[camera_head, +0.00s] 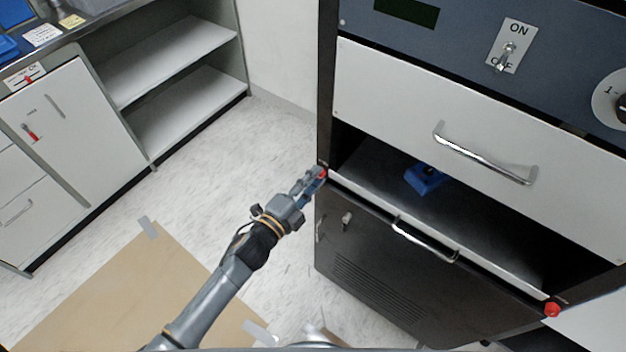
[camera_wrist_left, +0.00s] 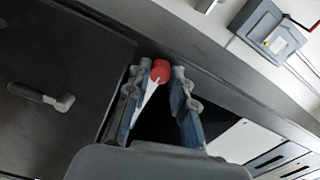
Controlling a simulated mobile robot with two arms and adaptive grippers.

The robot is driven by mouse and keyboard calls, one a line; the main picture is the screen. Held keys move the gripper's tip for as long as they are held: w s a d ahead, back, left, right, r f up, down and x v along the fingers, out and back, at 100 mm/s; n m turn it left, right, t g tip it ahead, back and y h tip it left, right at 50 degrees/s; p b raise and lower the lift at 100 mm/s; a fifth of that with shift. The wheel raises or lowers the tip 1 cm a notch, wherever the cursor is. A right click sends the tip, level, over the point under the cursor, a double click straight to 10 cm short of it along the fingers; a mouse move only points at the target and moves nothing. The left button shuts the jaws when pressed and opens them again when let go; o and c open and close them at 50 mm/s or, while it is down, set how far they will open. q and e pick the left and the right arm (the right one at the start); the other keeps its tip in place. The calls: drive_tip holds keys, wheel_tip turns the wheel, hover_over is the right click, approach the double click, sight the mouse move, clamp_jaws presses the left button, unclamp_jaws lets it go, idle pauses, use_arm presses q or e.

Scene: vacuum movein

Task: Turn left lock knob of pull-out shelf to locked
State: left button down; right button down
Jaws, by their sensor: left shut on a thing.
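The pull-out shelf (camera_head: 500,262) is a dark board with a pale front edge and a metal handle (camera_head: 425,240), set in a dark cabinet. Its left lock knob (camera_head: 323,174) is red and sits at the left front corner, partly hidden by my gripper. My left gripper (camera_head: 318,178) reaches this corner, shut on the knob. In the left wrist view the red knob (camera_wrist_left: 160,70) lies between the two fingertips (camera_wrist_left: 158,78), with a pale strip beside it. The right lock knob (camera_head: 552,309) is red and uncovered. My right gripper is out of view.
A blue object (camera_head: 427,178) rests on the shelf. A white drawer (camera_head: 480,140) is above, a dark lower door (camera_head: 400,285) below. A workbench with open shelves (camera_head: 180,60) stands left. Cardboard (camera_head: 120,290) lies on the floor, otherwise mostly clear between.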

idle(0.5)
use_arm(q)
drive_tip(key=c, duration=1.1)
unclamp_jaws()
drive_tip(key=shift+c, duration=0.2)
